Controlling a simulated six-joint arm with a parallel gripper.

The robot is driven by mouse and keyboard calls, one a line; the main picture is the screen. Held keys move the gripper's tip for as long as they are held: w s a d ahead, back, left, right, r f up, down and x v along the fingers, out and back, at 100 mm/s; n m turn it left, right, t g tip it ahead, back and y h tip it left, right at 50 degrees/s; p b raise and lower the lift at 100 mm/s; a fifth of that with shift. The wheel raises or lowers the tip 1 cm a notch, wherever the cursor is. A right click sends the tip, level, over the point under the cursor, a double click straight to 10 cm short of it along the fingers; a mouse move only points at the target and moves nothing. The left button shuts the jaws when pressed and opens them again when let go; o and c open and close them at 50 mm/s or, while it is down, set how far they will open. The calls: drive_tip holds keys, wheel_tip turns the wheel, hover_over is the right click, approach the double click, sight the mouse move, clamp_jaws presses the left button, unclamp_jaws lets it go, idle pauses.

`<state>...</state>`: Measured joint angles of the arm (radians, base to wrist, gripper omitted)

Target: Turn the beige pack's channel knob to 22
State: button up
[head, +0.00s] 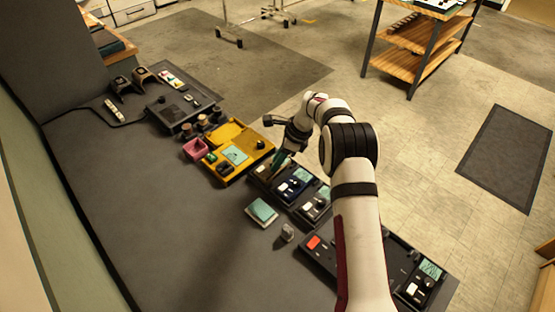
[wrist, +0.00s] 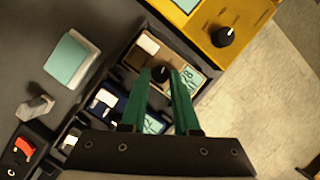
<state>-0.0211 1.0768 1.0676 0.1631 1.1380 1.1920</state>
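The beige pack (wrist: 149,45) sits in the end slot of a dark rack in the wrist view, with a black round knob (wrist: 160,74), a pale and brown block and a small teal display (wrist: 188,78). The display's digits are too small and tilted to read surely. My gripper (wrist: 161,76) has two green fingers pointing down at the pack, one on each side of the knob. They look very close to it; I cannot tell whether they touch it. In the head view, my gripper (head: 275,168) is over the beige pack (head: 262,170), partly hiding it.
A dark blue pack (wrist: 112,103) stands beside the beige one in the rack. A yellow case (wrist: 247,14) with its own black knob lies close on the other side. A teal-topped block (wrist: 72,60) and a grey knob-like piece (wrist: 35,107) lie on the bench.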

clamp_jaws()
drive_tip(key=shift+n, duration=0.3)
drive_tip(key=shift+w+n+g, duration=0.15)
drive_tip(key=shift+n+g, duration=0.4)
drive_tip(key=shift+n, duration=0.75)
drive_tip(key=shift+w+n+g, duration=0.15)
drive_tip(key=shift+n+g, duration=0.4)
drive_tip(key=shift+n, duration=0.75)
drive_tip(key=o, duration=0.6)
unclamp_jaws()
drive_tip(key=shift+c, duration=0.2)
